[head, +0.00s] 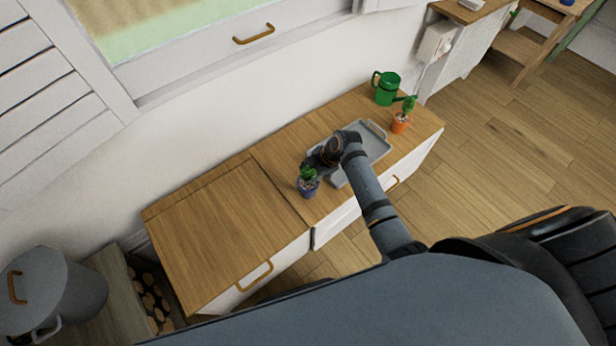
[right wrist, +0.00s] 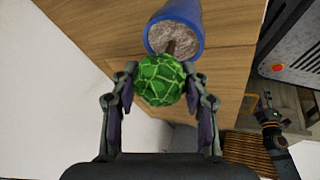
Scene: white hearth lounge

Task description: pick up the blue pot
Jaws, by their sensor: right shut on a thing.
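The blue pot (head: 308,190) with a round green plant (head: 307,174) is at the front edge of the wooden cabinet top (head: 225,225). In the right wrist view, the blue pot (right wrist: 176,24) holds grey soil and a short brown stem below the green plant (right wrist: 162,80). My right gripper (head: 318,163) comes over the cabinet from the right. Its fingers (right wrist: 161,76) are shut on the green plant from both sides; the pot is beyond the fingertips. I cannot tell whether the pot touches the cabinet top. A small dark arm end, probably my left gripper (right wrist: 268,115), shows in the right wrist view.
A grey tray (head: 377,150) lies beside my right gripper. An orange pot with a cactus (head: 400,124) and a green watering can (head: 387,93) stand farther right. The left part of the cabinet top is bare. A grey bin (head: 62,290) stands at the left.

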